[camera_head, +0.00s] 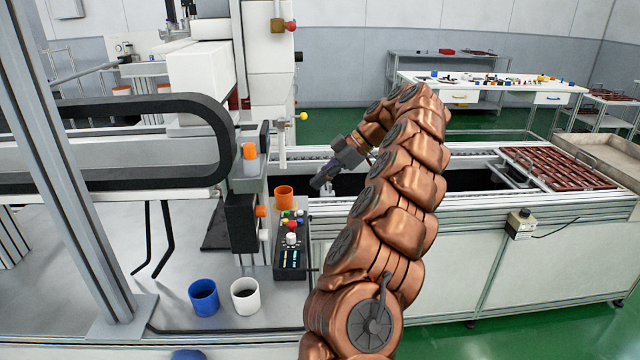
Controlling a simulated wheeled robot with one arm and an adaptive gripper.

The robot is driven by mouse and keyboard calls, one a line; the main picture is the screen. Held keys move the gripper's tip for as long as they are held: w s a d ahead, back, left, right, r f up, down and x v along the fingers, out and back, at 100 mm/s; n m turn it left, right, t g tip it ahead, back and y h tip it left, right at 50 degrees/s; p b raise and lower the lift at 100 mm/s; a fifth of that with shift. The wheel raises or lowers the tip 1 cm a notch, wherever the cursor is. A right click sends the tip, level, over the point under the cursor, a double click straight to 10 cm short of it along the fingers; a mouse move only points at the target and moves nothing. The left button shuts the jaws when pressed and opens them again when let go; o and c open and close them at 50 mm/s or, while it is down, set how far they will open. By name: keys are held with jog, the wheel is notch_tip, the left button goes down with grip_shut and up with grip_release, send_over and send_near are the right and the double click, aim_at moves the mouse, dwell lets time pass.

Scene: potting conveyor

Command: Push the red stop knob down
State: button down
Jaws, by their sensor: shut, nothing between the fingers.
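A dark control box (291,262) with small coloured buttons stands on the grey worktop, left of my arm. A red knob (292,226) is on its upper face, among green, blue and yellow buttons and just above a white knob (291,239). It is small, and I cannot tell how far it is pressed. My gripper (319,184) is shut and empty. It points down and left, above and to the right of the control box in the picture, apart from the red knob. My copper-coloured arm hides part of the conveyor.
An orange cup (284,195) stands behind the control box. A blue cup (204,297) and a white cup (245,295) stand to its front left. A black cable loop (215,130) and a grey post (70,170) are on the left. Brown trays (556,166) lie on the conveyor.

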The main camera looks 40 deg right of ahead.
aim_at(289, 223)
jog(key=shift+p+x, duration=0.35)
jog(key=shift+x, duration=3.85)
jog(key=shift+f+p, duration=0.55)
jog(key=shift+f, duration=1.55)
jog(key=shift+f, duration=0.15)
